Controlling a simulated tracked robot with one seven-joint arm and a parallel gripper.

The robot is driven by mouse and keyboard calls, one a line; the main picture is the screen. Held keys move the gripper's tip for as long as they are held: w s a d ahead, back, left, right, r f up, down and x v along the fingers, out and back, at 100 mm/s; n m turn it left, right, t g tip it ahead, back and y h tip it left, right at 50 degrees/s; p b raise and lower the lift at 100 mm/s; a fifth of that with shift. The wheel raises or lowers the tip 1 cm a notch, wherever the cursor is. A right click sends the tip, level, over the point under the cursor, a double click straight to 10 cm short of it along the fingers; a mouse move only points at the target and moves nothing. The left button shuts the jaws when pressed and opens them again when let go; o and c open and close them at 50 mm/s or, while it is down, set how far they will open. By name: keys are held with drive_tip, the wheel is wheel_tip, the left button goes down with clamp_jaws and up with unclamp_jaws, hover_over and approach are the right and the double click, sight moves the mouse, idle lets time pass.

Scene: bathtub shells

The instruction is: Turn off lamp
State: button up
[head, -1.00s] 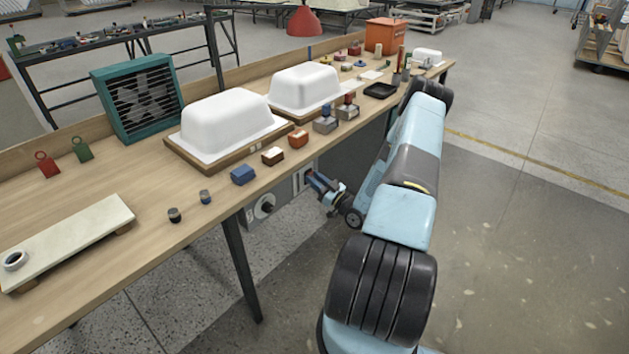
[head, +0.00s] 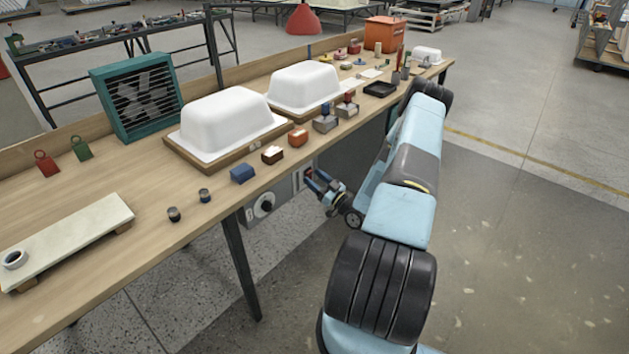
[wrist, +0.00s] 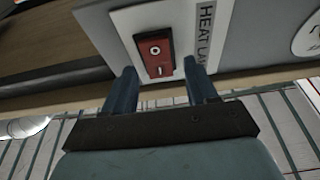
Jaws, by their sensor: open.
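A red rocker switch (wrist: 155,53) sits on a light plate labelled "HEAT LA…" in the wrist view, with a circle mark on its upper part and a bar mark below. I cannot tell which side is pressed in. In the head view the switch (head: 308,173) shows small on the grey box under the bench's front edge. My gripper (wrist: 160,72) is open, its blue fingers on either side of the switch's lower part, with nothing between them; contact is not clear. It also shows in the head view (head: 313,180). A red lamp-like shade (head: 302,20) is at the back.
The grey control box (head: 284,197) also carries a round black knob (head: 264,205). The wooden bench top (head: 110,195) above holds white tub shells (head: 222,122), a teal fan (head: 140,100) and several small blocks. The floor right of my arm is clear.

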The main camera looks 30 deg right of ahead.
drive_tip(key=v, duration=1.3)
drive_tip(key=shift+s, duration=0.3)
drive_tip(key=shift+f, duration=0.1)
